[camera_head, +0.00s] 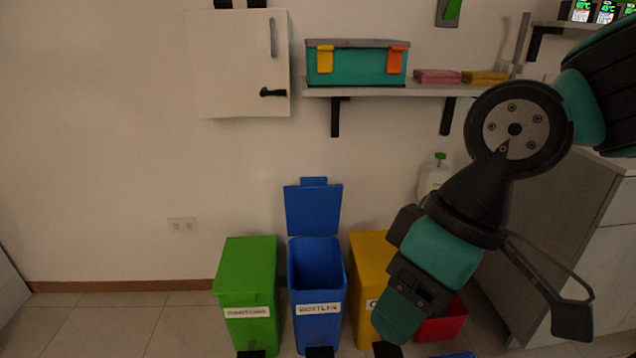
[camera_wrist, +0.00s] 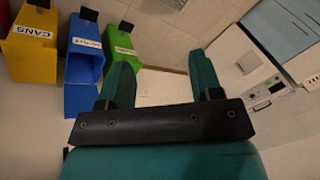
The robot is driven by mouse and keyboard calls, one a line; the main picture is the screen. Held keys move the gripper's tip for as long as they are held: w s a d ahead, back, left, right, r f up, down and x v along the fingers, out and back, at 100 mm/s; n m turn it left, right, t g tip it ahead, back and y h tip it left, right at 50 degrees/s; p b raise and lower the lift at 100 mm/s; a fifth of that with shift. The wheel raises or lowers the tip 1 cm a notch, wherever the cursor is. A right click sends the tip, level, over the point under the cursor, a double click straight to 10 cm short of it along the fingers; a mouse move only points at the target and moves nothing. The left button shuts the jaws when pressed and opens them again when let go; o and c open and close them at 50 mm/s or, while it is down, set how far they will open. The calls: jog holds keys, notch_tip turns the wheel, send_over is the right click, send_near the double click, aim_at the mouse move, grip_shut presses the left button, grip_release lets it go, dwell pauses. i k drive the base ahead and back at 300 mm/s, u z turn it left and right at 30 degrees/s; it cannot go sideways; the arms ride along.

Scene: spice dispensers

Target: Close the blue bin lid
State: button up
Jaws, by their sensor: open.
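The blue bin (camera_head: 318,309) stands on the floor in the head view with a white "BOTTLES" label. Its blue lid (camera_head: 313,210) is up, roughly upright behind the open mouth. The wrist view shows the blue bin (camera_wrist: 86,48) inverted at upper left, with its raised lid (camera_wrist: 79,101) below it. My gripper (camera_head: 395,325) hangs low to the right of the blue bin, in front of the yellow bin, apart from the blue lid. In the wrist view the two fingers of my gripper (camera_wrist: 162,75) are spread with nothing between them.
A green bin (camera_head: 249,285) stands left of the blue bin, and a yellow bin (camera_head: 368,262) right of it, partly hidden by my arm. A red container (camera_head: 445,322) sits farther right. A shelf (camera_head: 425,91) and white cabinet (camera_head: 240,65) hang above. Floor at left is clear.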

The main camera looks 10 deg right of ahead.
aim_at(313, 207)
jog(key=u, duration=0.55)
jog(key=k, duration=1.3)
jog(key=z, duration=0.1)
jog(key=i, duration=0.5)
jog(key=z, duration=0.85)
jog(key=i, duration=1.35)
jog(key=u, duration=0.9)
jog(key=i, duration=0.35)
jog(key=u, duration=0.35)
